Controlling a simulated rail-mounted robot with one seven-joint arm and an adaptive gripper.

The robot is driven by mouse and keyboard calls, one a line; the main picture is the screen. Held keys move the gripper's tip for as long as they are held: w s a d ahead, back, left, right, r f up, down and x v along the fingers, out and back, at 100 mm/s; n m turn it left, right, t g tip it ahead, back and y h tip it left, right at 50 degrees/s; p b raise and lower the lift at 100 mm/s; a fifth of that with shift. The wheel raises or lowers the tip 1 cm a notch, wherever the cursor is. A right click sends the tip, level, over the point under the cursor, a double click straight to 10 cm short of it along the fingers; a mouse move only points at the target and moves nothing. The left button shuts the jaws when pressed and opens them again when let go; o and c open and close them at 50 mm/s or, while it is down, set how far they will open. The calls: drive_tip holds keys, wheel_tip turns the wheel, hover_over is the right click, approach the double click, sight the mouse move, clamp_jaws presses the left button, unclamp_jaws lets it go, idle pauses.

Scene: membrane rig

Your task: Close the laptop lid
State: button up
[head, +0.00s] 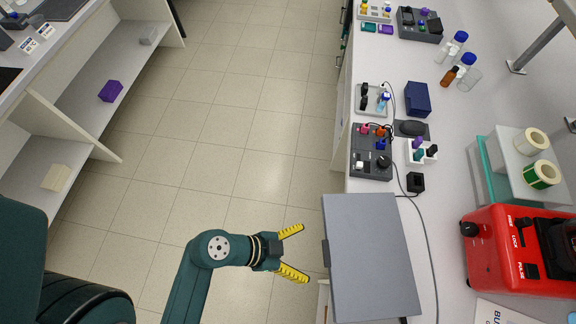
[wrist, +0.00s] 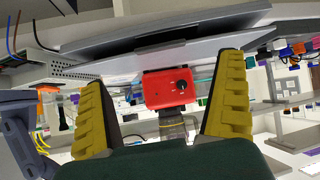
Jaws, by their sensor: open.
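The laptop (head: 372,258) is at the bench's near left edge in the head view, its plain grey lid back facing up. In the wrist view the laptop (wrist: 165,42) spans the top as dark and grey slabs that spread apart, so the lid looks partly lowered; its exact angle is hard to tell. The keyboard and screen are hidden in the head view. My gripper (head: 304,254) is over the aisle just left of the laptop, pointing right at its edge. Its yellow fingers are spread, empty and apart from the laptop. They also frame the wrist view (wrist: 161,75).
The aisle floor (head: 240,150) is clear.

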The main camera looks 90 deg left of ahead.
drive_tip(key=shift+v, duration=2)
drive_tip(key=shift+c, duration=0.4)
